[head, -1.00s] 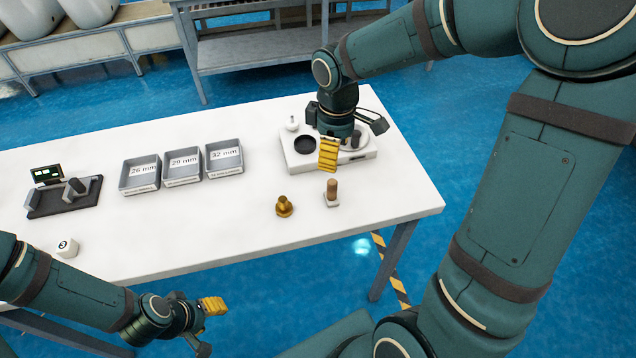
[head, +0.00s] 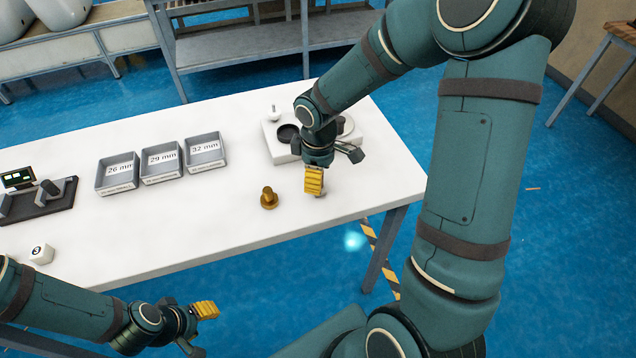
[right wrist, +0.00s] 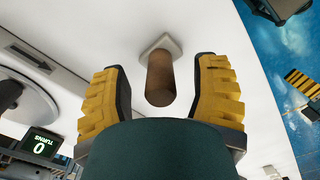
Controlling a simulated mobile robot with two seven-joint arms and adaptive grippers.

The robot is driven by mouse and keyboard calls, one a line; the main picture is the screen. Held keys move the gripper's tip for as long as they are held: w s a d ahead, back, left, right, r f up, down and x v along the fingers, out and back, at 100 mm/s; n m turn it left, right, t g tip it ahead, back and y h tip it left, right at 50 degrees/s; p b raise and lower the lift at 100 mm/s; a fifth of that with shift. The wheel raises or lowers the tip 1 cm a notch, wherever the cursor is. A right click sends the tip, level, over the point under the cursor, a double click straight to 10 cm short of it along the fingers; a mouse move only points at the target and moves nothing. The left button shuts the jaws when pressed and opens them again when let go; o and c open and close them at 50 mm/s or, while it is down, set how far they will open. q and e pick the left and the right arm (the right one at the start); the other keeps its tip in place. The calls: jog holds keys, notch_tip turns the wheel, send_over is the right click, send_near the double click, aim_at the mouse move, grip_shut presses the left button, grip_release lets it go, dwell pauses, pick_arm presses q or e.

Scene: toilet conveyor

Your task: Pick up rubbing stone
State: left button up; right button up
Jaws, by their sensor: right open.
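The rubbing stone, a brown cylindrical handle on a pale square base, shows in the right wrist view (right wrist: 160,76). Its handle stands between the two yellow-padded fingers of my right gripper, with a gap on each side. In the head view my right gripper (head: 328,178) hangs over the table, open, and hides nearly all of the stone. My left gripper (head: 200,326) is open and empty, low at the front, off the table edge.
A brass piece (head: 269,198) stands left of my right gripper on the white table (head: 210,220). A white station (head: 276,149) with round wells is behind it. Grey trays, 26 mm (head: 117,174), 29 mm (head: 161,163) and 32 mm (head: 205,153), stand further left. The table's right edge is near.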

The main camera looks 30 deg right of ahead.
jog(key=shift+f, duration=0.5)
jog(key=shift+r, duration=0.1)
grip_shut()
